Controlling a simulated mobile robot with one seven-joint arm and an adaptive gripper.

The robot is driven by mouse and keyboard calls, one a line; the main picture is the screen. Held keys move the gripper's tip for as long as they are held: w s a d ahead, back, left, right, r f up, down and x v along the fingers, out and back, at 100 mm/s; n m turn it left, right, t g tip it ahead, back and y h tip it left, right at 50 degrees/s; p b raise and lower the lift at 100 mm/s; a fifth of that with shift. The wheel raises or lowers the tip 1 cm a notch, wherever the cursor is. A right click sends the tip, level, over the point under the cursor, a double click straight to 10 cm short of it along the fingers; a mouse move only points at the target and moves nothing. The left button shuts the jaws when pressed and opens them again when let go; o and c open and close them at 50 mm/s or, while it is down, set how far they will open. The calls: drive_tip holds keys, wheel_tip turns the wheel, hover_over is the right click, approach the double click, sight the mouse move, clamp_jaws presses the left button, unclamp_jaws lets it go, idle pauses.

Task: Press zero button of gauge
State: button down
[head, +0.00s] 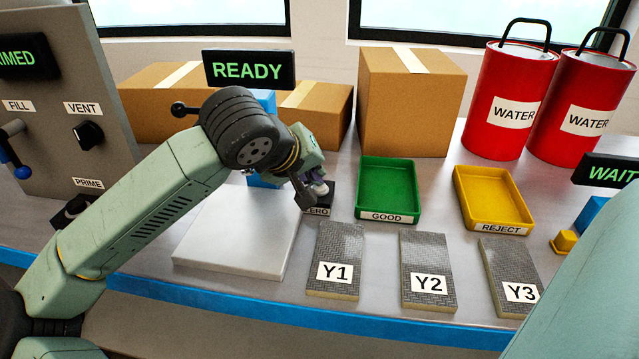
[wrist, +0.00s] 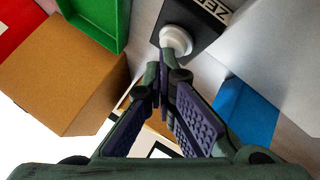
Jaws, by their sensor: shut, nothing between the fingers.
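The gauge shows a READY display (head: 249,69) above a blue post (head: 264,102), with a pale flat plate (head: 235,235) in front. Its black zero box, labelled ZERO (head: 318,211), stands right of the plate and is partly hidden by my gripper (head: 306,196). In the wrist view the round white button (wrist: 177,40) sits on the dark box (wrist: 203,27). My gripper (wrist: 163,68) is shut and empty, its fingertips right at the near edge of the button. I cannot tell whether they touch it.
A green GOOD tray (head: 360,214) and yellow REJECT tray (head: 524,226) stand to the right. Grey plates Y1 (head: 337,240), Y2 (head: 430,250) and Y3 (head: 500,255) lie in front. Cardboard boxes (head: 405,115) and red WATER drums (head: 505,80) stand behind.

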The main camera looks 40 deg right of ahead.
idle(0.4)
drive_tip(key=shift+r+p, duration=0.3)
drive_tip(key=shift+r, duration=0.6)
drive_tip(key=shift+r, duration=0.1)
drive_tip(key=shift+r+p, duration=1.1)
drive_tip(key=shift+r, duration=1.35)
